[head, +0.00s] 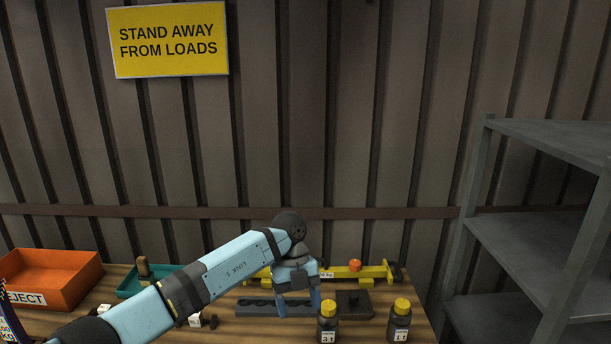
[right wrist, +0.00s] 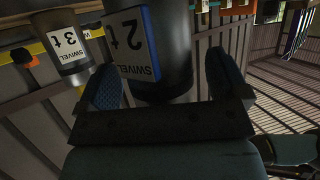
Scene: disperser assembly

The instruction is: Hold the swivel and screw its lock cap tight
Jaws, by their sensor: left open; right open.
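In the right wrist view, a dark swivel labelled "SWIVEL 2 t" (right wrist: 165,85) stands between the two fingers of my open right gripper (right wrist: 167,82); whether they touch it is unclear, and its cap is out of view. A "3 t" swivel (right wrist: 66,62) with a yellow lock cap (right wrist: 93,33) is beside it. In the head view the 3 t swivel (head: 328,331) and a 1 t swivel (head: 399,325) stand upright at the table's front, with yellow caps on. My left gripper (head: 298,305) is open, fingers down, by a dark slotted rack (head: 257,308). My right gripper is outside the head view.
A yellow beam (head: 340,272) with an orange knob (head: 355,265) lies at the back. A black block with a peg (head: 354,303) is right of my left gripper. A teal tray (head: 133,284) and an orange reject bin (head: 58,276) are left. A grey shelf (head: 545,250) stands right.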

